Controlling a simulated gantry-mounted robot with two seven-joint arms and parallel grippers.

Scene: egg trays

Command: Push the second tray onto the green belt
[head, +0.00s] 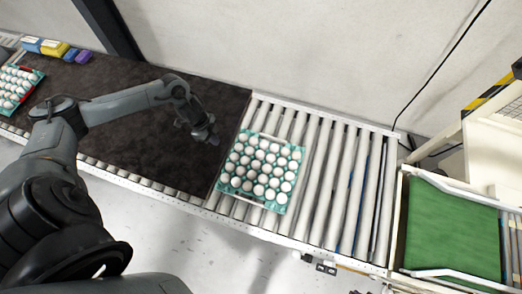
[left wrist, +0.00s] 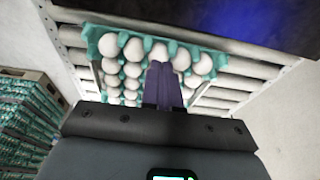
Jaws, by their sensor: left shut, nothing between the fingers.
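A teal tray of white eggs (head: 241,196) sits on the roller conveyor, just past the right edge of the dark belt. My left gripper (head: 213,137) is shut and empty, above the dark belt to the left of this tray. In the left wrist view the shut fingers (left wrist: 163,84) appear in front of the tray's egg rows (left wrist: 112,67); I cannot tell whether they touch it. The green belt (head: 450,232) lies at the right, beyond the rollers. Another teal egg tray (head: 35,74) sits at the far left. My right gripper is not in view.
The rollers (head: 335,180) between the tray and the green belt are clear. Blue, yellow and purple boxes (head: 54,47) stand at the back left. A white frame (head: 488,140) stands behind the green belt. Stacked trays (left wrist: 28,120) show in the left wrist view.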

